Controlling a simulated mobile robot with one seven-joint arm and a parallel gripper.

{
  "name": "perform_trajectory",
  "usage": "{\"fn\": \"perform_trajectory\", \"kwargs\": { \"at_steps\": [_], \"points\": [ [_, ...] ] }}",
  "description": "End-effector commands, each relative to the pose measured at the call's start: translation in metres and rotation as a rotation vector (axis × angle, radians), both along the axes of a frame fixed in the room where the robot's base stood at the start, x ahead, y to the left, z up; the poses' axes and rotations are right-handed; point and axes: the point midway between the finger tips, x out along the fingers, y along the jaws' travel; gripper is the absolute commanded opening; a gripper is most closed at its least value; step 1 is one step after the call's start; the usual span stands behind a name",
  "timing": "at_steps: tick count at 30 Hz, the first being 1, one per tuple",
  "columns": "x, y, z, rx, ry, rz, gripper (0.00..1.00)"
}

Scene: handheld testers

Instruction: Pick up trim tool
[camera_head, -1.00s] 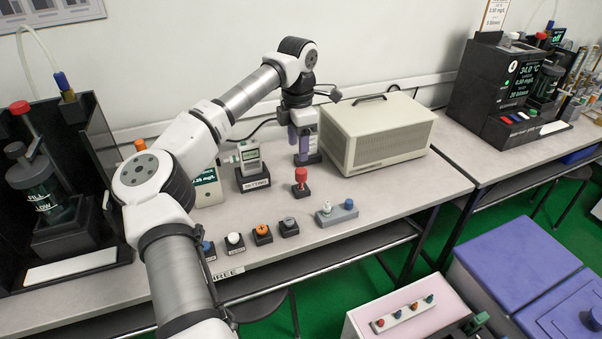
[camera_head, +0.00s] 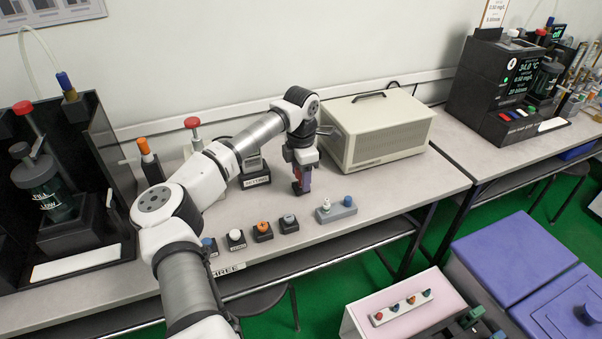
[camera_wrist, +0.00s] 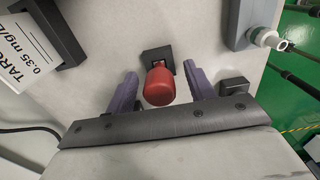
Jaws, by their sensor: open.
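The trim tool appears to be the red-handled tool standing in a small black holder on the bench. In the wrist view its red handle (camera_wrist: 160,88) points up toward the camera, with the black holder (camera_wrist: 150,60) just behind it. My gripper (camera_head: 301,183) is low over the bench in the head view and largely hides the tool there. In the wrist view its two purple fingers are open, one on each side of the red handle. A gap shows on both sides, so I see no grip on it.
A grey block with knobs (camera_head: 337,213) sits right of the gripper. Small knobs on black bases (camera_head: 263,232) line the front left. A beige case (camera_head: 376,130) stands behind to the right. A labelled stand (camera_wrist: 28,45) is at upper left in the wrist view.

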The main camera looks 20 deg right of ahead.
Motion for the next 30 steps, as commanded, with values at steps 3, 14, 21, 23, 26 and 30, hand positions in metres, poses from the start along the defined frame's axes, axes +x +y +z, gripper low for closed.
{"fn": "perform_trajectory", "kwargs": {
  "at_steps": [3, 14, 21, 23, 26, 30],
  "points": [
    [0.000, 0.000, 0.000, 0.000, 0.000, 0.000, 0.48],
    [0.000, 0.000, 0.000, 0.000, 0.000, 0.000, 0.06],
    [0.000, 0.000, 0.002, 0.000, 0.000, 0.000, 0.06],
    [0.000, 0.000, 0.004, 0.000, -0.001, 0.000, 0.06],
    [0.001, 0.000, 0.012, 0.001, -0.002, 0.000, 0.06],
    [0.001, 0.000, 0.033, 0.001, -0.004, 0.000, 0.06]
  ]
}}
